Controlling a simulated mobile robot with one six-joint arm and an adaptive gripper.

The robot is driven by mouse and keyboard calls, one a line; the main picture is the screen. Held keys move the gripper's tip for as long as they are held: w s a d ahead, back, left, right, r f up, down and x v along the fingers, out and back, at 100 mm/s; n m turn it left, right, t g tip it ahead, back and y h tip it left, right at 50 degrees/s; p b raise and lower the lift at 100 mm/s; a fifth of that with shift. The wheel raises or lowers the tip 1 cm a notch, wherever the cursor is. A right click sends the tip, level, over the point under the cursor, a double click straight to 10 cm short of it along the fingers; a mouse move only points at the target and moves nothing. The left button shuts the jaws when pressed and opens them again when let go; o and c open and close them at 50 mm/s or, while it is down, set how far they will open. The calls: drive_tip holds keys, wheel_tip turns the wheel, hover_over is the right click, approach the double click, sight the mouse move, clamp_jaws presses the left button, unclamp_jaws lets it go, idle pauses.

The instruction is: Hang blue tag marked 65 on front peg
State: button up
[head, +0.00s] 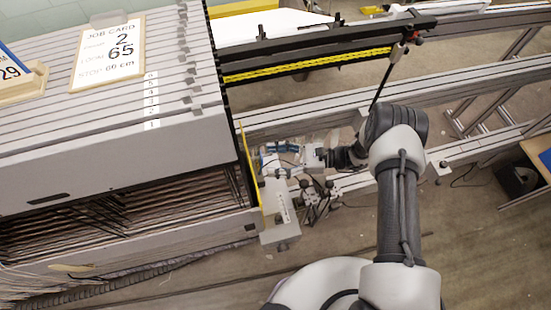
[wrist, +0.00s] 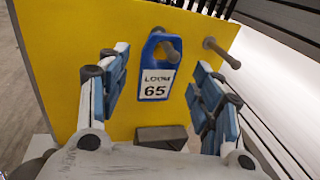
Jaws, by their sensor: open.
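The blue tag (wrist: 157,76), with a white label reading LOOM 65, hangs upright against a yellow plate (wrist: 60,60) in the wrist view. Its top opening is around a grey peg (wrist: 172,52) that sticks out of the plate. A second grey peg (wrist: 222,53) to the right is bare. My gripper (wrist: 162,84) is open, with one blue-padded finger on each side of the tag and visible gaps to it. In the head view my gripper (head: 287,158) is beside the yellow plate's edge (head: 247,165); I cannot make out the tag there.
A grey block (wrist: 162,137) is below the tag. In the head view, the large grey cabinet (head: 100,165) with a job card (head: 108,55) is at left. A rail with a yellow strip (head: 300,66) and grey metal beams (head: 460,82) run behind my arm.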

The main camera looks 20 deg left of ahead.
idle(0.3)
drive_tip(key=v, duration=1.2)
drive_tip(key=s+d+r+n+t+h, duration=0.1)
drive_tip(key=d+r+n+h, duration=0.25)
drive_tip(key=r, duration=0.85)
drive_tip(key=s+d+r+n+t+h, duration=0.1)
drive_tip(key=d+r+n+h, duration=0.3)
drive_tip(key=r, duration=0.8)
drive_tip(key=s+d+r+n+t+h, duration=0.1)
drive_tip(key=s+d+r+t+h, duration=0.1)
drive_tip(key=s+d+r+t, duration=0.1)
drive_tip(key=s+d+r+n+t+h, duration=0.2)
drive_tip(key=s+d+r+t+h, duration=0.1)
drive_tip(key=s+d, duration=0.3)
drive_tip(key=s+d+r+n+t+h, duration=0.2)
drive_tip(key=s+d+r+t+h, duration=0.1)
drive_tip(key=s, duration=0.5)
drive_tip(key=shift+d+r+n+t, duration=0.15)
drive_tip(key=shift+d+r+t, duration=0.1)
drive_tip(key=shift+d+r, duration=0.4)
drive_tip(key=shift+d+r+n+t, duration=0.1)
drive_tip(key=shift+d+r+t, duration=0.25)
drive_tip(key=shift+r, duration=0.35)
